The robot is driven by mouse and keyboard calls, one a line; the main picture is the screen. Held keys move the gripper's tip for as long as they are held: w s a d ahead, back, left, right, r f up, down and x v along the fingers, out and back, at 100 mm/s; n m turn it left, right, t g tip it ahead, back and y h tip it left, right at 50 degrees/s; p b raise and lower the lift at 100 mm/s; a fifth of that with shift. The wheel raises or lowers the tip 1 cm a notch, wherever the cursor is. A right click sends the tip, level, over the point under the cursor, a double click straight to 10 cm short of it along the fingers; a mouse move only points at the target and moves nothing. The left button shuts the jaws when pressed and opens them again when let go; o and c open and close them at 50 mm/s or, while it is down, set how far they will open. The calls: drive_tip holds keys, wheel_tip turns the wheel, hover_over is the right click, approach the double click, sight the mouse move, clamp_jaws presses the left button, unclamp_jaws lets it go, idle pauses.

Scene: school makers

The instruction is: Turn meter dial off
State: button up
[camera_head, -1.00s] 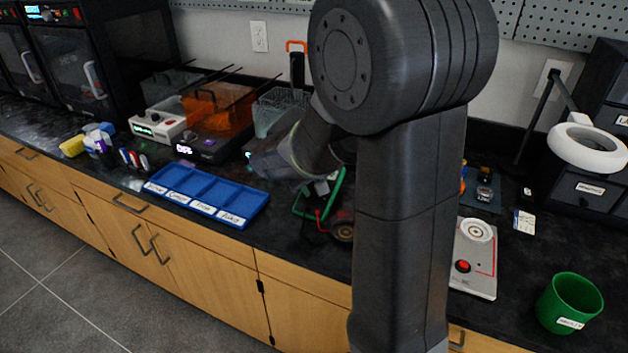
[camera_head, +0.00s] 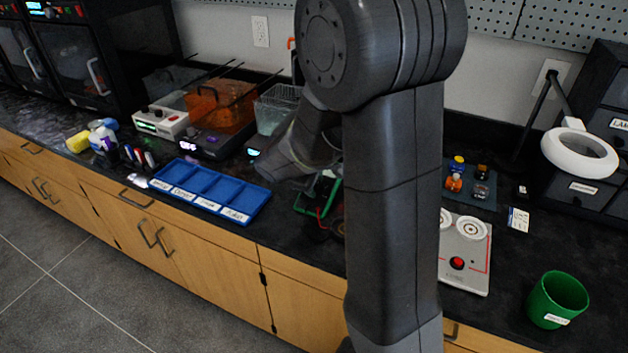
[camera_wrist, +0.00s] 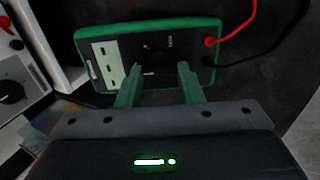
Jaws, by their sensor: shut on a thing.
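The meter (camera_wrist: 210,75), dark-faced with a green rim, lies at the top of the wrist view. Its pale display (camera_wrist: 108,64) is left of its dark dial (camera_wrist: 155,48). My gripper (camera_wrist: 158,70) has one fingertip on each side at the dial's near edge and is shut on the dial. The dial is dark, so its exact setting is hard to read. In the head view, the meter's green rim (camera_head: 301,205) shows beside my arm, which hides most of the meter and the gripper.
A red lead (camera_wrist: 242,29) and a black lead leave the meter's right side. A blue compartment tray (camera_head: 210,190) lies left of the meter. A grey plate with a red button (camera_head: 465,275) and a green cup (camera_head: 558,300) stand to the right. The counter's front edge is close.

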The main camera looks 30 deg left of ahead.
idle(0.4)
drive_tip(key=o, duration=1)
drive_tip(key=shift+c, duration=0.2)
drive_tip(key=a+p+v, duration=0.1)
drive_tip(key=v, duration=1.2)
drive_tip(key=shift+s+d+r+p, duration=0.15)
drive_tip(key=shift+d+r+p, duration=0.25)
drive_tip(key=shift+d+r, duration=0.1)
drive_tip(key=shift+f, duration=0.2)
drive_tip(key=b+x, duration=0.2)
drive_tip(key=x, duration=1.1)
drive_tip(key=shift+f, duration=0.35)
drive_tip(key=shift+r, duration=0.1)
